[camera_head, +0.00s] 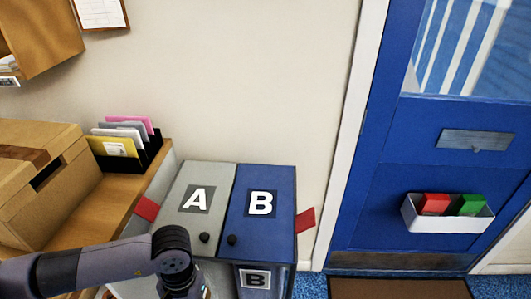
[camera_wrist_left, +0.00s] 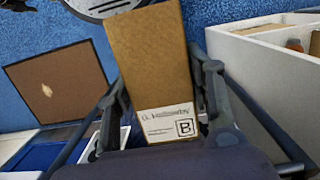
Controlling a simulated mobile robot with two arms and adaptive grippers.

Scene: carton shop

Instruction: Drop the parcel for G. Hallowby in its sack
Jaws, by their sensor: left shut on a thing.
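The parcel (camera_wrist_left: 150,50) is a flat brown box in the left wrist view. Its white label (camera_wrist_left: 168,123) reads G. Hallowby and carries a boxed letter B. My left gripper (camera_wrist_left: 163,85) is shut on it, one finger on each side. In the head view my left arm (camera_head: 95,268) reaches in front of the bins; its gripper and the parcel are not visible there. A grey lid marked A (camera_head: 185,222) and a blue lid marked B (camera_head: 258,183) lie closed side by side, each with a black knob. No sack is visible. My right gripper is not in view.
A wooden counter (camera_head: 118,196) at left bears a large carton (camera_head: 25,205) and a file rack (camera_head: 150,152). Red tabs (camera_head: 306,220) stick out beside the lids. A blue door (camera_head: 440,170) with a white tray (camera_head: 448,224) stands right, a brown mat (camera_head: 400,289) below it.

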